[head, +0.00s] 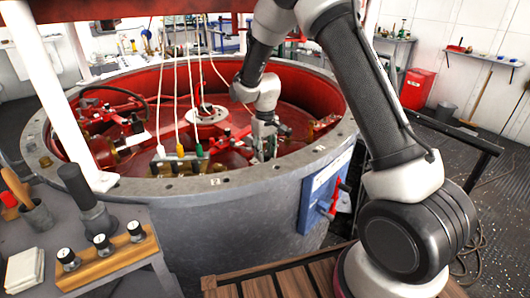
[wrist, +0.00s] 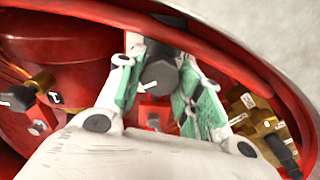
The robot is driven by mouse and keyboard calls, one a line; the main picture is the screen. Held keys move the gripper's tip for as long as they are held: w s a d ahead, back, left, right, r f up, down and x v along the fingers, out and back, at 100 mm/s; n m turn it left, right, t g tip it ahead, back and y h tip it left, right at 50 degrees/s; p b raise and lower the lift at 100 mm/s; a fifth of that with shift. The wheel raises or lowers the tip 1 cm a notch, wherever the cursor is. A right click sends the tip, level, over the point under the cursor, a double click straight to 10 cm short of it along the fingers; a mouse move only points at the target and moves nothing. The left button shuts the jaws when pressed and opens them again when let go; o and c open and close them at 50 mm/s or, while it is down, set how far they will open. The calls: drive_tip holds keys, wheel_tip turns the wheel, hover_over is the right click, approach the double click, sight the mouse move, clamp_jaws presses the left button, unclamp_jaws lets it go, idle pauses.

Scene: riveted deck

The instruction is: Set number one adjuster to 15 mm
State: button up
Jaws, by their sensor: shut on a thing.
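My gripper (head: 264,140) reaches down inside the round red-lined basin, right of its centre. In the wrist view my gripper (wrist: 160,66) has its green-padded fingers on both sides of a dark faceted knob (wrist: 158,80) with a pale mark, and is shut on it. A red bracket (wrist: 155,113) shows just below the knob. I cannot read a number or a millimetre setting on the knob. In the head view the knob is hidden by my gripper. Another dark-tipped brass fitting (wrist: 42,82) sits at the left of the wrist view, beside a small marked tag (wrist: 54,97).
A brass block with pale labels (wrist: 262,124) lies close to the right finger. The basin's grey rim (head: 250,183) surrounds my arm. Cords hang to a connector row (head: 185,165) left of my gripper.

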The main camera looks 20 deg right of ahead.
sight(265, 153)
drive_tip(key=o, duration=1)
drive_tip(key=shift+o, duration=0.2)
wheel_tip(265, 153, up, 8)
drive_tip(key=shift+f, duration=0.2)
drive_tip(key=s+d+r+m+t, duration=0.1)
drive_tip(key=s+d+r, duration=0.4)
drive_tip(key=s, duration=0.6)
drive_tip(key=s+d+r+m+t, duration=0.1)
drive_tip(key=s+d+r+t, duration=0.1)
drive_tip(key=s+d+r, duration=0.3)
drive_tip(key=s+d+r+m+t, duration=0.1)
drive_tip(key=s+d+r, duration=0.4)
drive_tip(key=s+r, duration=0.5)
drive_tip(key=shift+s+m, duration=0.3)
drive_tip(key=shift+s, duration=3.7)
